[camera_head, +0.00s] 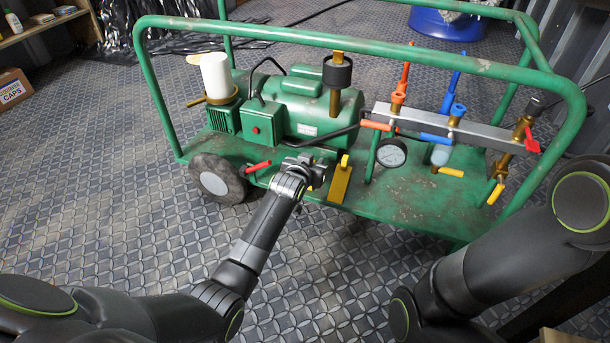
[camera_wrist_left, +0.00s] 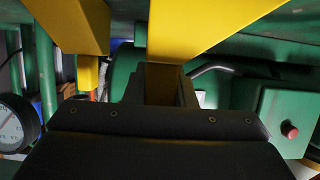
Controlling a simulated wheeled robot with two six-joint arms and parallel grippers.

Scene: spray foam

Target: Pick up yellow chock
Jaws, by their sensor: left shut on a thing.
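Two yellow chocks hang at the front edge of the green cart. In the head view one yellow chock (camera_head: 340,182) shows clearly just right of my left gripper (camera_head: 308,169), apart from it; it also appears at the upper left of the left wrist view (camera_wrist_left: 72,20). The other yellow chock is mostly hidden behind my left gripper in the head view, with only small yellow bits showing. In the left wrist view this chock (camera_wrist_left: 205,25) runs into my left gripper's jaws (camera_wrist_left: 160,88), which are shut on it. My right gripper is out of view.
The green cart (camera_head: 415,200) carries a motor (camera_head: 310,105), a pressure gauge (camera_head: 391,153) and colored valves. Its green rail (camera_head: 390,52) arches above. A red handle (camera_head: 258,167) and a wheel (camera_head: 215,180) are left of my gripper. The patterned floor (camera_head: 130,210) at the left is clear.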

